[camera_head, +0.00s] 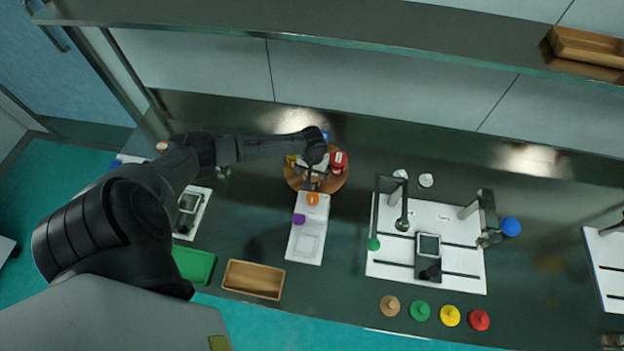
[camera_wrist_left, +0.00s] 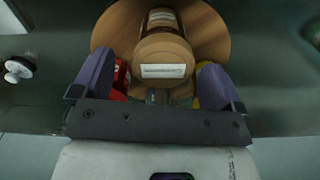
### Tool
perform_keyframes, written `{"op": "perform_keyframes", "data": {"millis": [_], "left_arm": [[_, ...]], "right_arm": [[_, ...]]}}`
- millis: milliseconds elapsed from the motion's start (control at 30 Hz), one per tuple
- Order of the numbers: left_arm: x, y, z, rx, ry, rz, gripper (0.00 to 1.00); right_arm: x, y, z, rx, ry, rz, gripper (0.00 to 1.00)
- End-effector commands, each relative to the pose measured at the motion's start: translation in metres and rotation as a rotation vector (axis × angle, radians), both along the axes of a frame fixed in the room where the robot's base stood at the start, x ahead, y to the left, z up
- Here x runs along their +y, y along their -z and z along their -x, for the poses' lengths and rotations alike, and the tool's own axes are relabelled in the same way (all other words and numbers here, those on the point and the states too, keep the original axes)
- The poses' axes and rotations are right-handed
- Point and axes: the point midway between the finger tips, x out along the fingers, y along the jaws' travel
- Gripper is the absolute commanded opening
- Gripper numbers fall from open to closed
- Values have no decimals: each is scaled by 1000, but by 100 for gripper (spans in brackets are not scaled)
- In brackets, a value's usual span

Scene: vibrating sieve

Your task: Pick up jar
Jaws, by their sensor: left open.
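Several jars stand on a round wooden stand (camera_head: 329,184). A red jar (camera_head: 338,160) is at its right, a blue one (camera_head: 325,134) at the back and a yellow one (camera_head: 291,160) at the left. My left gripper (camera_head: 315,182) is over this stand and hides part of it. In the left wrist view, a brown jar (camera_wrist_left: 163,48) with a white label lies in line with the gap between the open fingers of my left gripper (camera_wrist_left: 157,85). I cannot tell whether the fingers reach around it. Red and yellow parts show beside the fingers. My right gripper is not in view.
A white board (camera_head: 305,250) with orange and purple pieces is in front of the stand. A wooden tray (camera_head: 253,279) and green tray (camera_head: 195,264) are at front left. A white device (camera_head: 385,265) with upright arms is at right, with coloured lids (camera_head: 450,316) in front.

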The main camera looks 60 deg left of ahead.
Motion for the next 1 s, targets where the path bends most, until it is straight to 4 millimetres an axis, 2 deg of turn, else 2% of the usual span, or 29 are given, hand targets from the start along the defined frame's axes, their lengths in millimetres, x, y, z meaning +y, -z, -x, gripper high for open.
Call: {"op": "perform_keyframes", "data": {"millis": [400,767,1000], "left_arm": [[3,46,2,1,-1,1,92],[3,52,2,1,1,1,92],[3,52,2,1,0,1,69]], "right_arm": [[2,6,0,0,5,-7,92],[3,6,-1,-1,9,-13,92],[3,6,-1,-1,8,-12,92]]}}
